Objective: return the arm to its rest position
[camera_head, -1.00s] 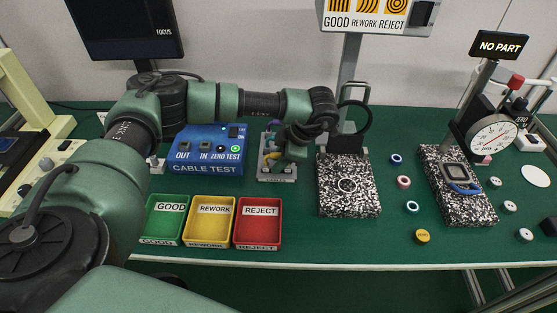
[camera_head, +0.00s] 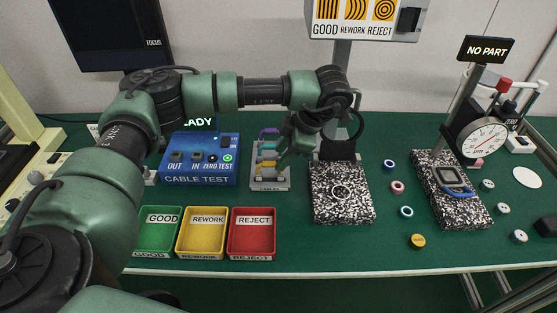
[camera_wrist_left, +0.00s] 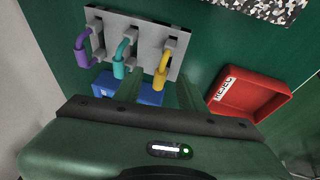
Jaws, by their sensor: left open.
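My left arm reaches in from the left, and its gripper (camera_head: 284,158) hangs above the bench beside the grey cable rack (camera_head: 270,184). In the left wrist view the two fingers of this gripper (camera_wrist_left: 158,92) stand apart with nothing between them. The rack (camera_wrist_left: 148,32) shows there just beyond the fingers, holding a purple cable (camera_wrist_left: 82,48), a teal cable (camera_wrist_left: 122,52) and a yellow cable (camera_wrist_left: 162,68). The right gripper is in neither view.
The blue cable tester (camera_head: 200,160) stands left of the rack. Green (camera_head: 158,234), yellow (camera_head: 202,234) and red (camera_head: 252,234) trays lie in front. A speckled stone plate (camera_head: 341,210) lies to the right, with small rings and a dial gauge (camera_head: 486,140) beyond.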

